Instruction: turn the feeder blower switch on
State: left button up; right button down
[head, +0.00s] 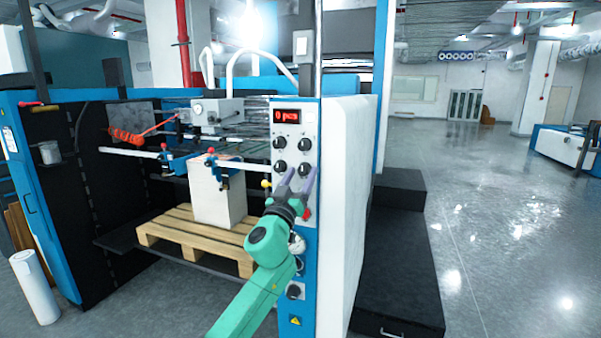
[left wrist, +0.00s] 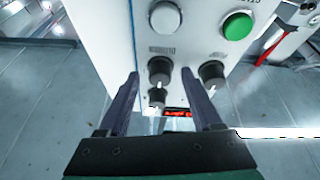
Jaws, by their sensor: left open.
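The feeder's control panel (head: 292,128) has a red lit display (head: 287,116) and several black rotary knobs below it, one at upper left (head: 279,143). The labels are too small to read, so I cannot tell which knob is the feeder blower switch. My left gripper (head: 299,174) is open in front of the panel, over its lower knobs. In the left wrist view, a black knob (left wrist: 159,68) with a white mark shows between the open fingers (left wrist: 160,76). I cannot tell whether they touch it. Another knob (left wrist: 211,71) is beside the right finger. My right gripper is not in view.
A white button (left wrist: 165,17) and a green button (left wrist: 237,25) are close to the knobs. A paper stack (head: 218,195) stands on a wooden pallet (head: 185,228) left of the panel. A black step (head: 398,265) lies to the right, with open floor beyond.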

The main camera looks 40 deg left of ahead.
pick_arm(q)
jog(key=shift+s, duration=0.1)
grip_shut()
